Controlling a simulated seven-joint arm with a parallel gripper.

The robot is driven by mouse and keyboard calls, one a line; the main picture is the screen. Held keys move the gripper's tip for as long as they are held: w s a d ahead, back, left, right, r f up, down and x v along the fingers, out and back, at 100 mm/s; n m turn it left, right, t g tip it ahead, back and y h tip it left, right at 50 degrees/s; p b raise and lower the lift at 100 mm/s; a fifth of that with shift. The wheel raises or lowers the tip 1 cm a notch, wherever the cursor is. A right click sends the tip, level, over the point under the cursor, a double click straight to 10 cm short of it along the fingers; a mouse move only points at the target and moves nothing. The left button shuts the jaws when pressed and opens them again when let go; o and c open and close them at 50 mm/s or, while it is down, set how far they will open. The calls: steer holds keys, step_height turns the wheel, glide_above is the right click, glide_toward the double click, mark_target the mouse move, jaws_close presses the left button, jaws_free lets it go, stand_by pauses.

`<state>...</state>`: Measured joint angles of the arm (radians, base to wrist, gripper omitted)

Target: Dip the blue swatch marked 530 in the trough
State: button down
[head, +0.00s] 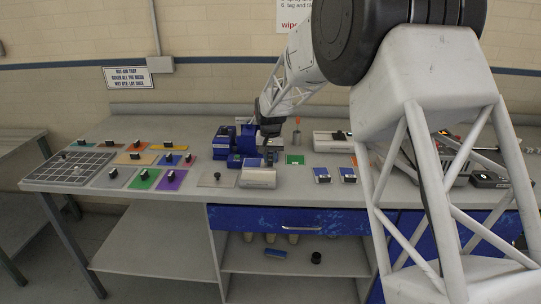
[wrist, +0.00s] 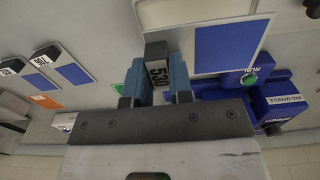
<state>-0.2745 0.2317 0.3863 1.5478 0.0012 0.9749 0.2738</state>
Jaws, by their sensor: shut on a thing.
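My gripper (wrist: 157,82) is shut on the dark tab marked 530 (wrist: 158,66) of the swatch. The swatch (wrist: 222,46), a pale card with a blue patch, extends beyond the fingers in the wrist view. In the head view my gripper (head: 269,133) is beside the blue pad mangle (head: 222,143), above a white box (head: 258,179) at the bench front. This box may be the trough; its inside is not clear.
Two more blue-and-white swatches (head: 322,174) (head: 348,174) lie to the right. The mangle shows a green RUN button (wrist: 249,79). Colored plates with black knobs (head: 144,179) and a gridded rack (head: 68,168) fill the left. A green square (head: 295,160) lies behind.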

steer(key=shift+f, duration=3.5)
steer(key=shift+r, duration=0.1)
steer(key=shift+r, duration=2.35)
steer(key=shift+r, duration=1.5)
